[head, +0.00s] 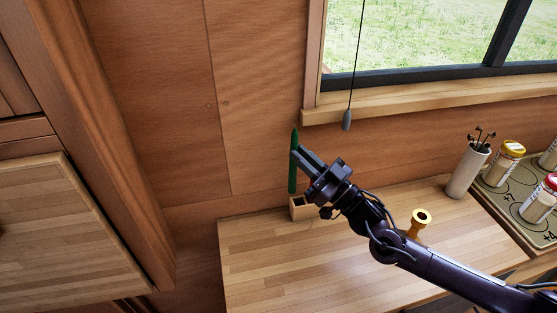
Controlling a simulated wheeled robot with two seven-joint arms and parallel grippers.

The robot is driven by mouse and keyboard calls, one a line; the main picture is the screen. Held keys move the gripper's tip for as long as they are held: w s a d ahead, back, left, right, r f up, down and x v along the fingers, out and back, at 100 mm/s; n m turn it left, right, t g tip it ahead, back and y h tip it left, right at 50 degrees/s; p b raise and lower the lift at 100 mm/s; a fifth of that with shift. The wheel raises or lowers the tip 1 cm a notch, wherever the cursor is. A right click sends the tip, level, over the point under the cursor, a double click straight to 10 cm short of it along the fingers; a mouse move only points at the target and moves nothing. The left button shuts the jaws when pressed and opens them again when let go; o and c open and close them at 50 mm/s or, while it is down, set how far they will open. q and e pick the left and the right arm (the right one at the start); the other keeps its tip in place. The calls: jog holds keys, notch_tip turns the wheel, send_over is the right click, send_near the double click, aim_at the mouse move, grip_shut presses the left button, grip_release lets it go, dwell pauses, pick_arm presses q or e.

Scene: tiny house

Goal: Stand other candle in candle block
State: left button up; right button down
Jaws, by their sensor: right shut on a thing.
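A green candle (292,178) stands upright above the left end of the candle block. My right gripper (298,154) is shut on it below its pointed tip. The small wooden candle block (301,212) sits at the back left of the wooden counter, with a dark opening showing in its top. The candle's lower end meets the block's back left edge in the picture; I cannot tell if it is in a hole or just behind or above the block. My wrist hides part of the block's right side. My left gripper is not in view.
The counter (262,265) is clear at its front left. A yellow flared object (416,224) stands behind my right forearm. A beige cup (466,174) of thin dark sticks and several jars on a marked tray (490,204) are at right. A cord weight (347,120) hangs by the window.

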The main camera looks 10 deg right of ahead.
jog(key=f+b, duration=0.1)
jog(key=d+f+m+t+h+b, duration=0.1)
jog(key=d+f+h+b, duration=0.1)
jog(key=f, duration=0.1)
jog(key=shift+w+t, duration=0.3)
jog(key=shift+t, duration=0.1)
jog(key=shift+d, duration=0.1)
dwell(1.8)
jog(key=shift+f, duration=0.15)
jog(key=shift+f+b, duration=0.95)
jog(key=shift+f, duration=0.45)
jog(key=shift+f+b, duration=0.4)
jog(key=shift+f, duration=0.3)
